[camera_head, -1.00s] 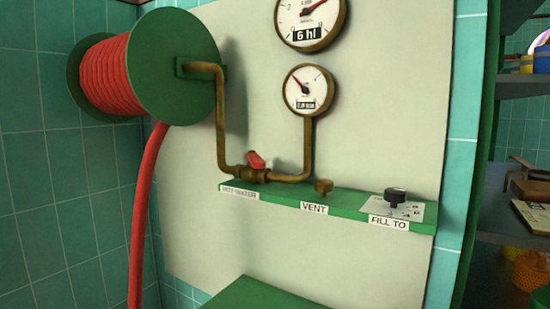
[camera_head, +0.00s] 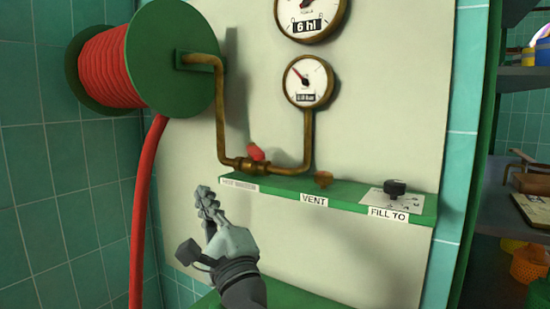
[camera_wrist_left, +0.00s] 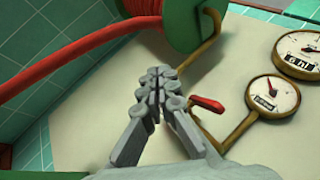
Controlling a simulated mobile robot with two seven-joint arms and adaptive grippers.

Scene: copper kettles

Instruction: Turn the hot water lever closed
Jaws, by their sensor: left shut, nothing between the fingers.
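The red lever (camera_head: 256,152) sits on a brass valve in the copper pipe, above a small label on the green shelf that I cannot read clearly. The lever also shows in the left wrist view (camera_wrist_left: 207,104), to the right of my fingers. My left gripper (camera_head: 203,192) is shut and empty. In the head view it is below and to the left of the lever, apart from it, with its fingers pointing up. Its closed fingertips fill the middle of the left wrist view (camera_wrist_left: 160,76). My right gripper is not in view.
A green reel with red hose (camera_head: 110,75) is at upper left, its hose (camera_head: 147,200) hanging down. Two gauges (camera_head: 308,83) are above the pipe. A brass vent knob (camera_head: 323,179) and a black fill dial (camera_head: 395,188) are on the green shelf (camera_head: 350,198). Shelving is at right.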

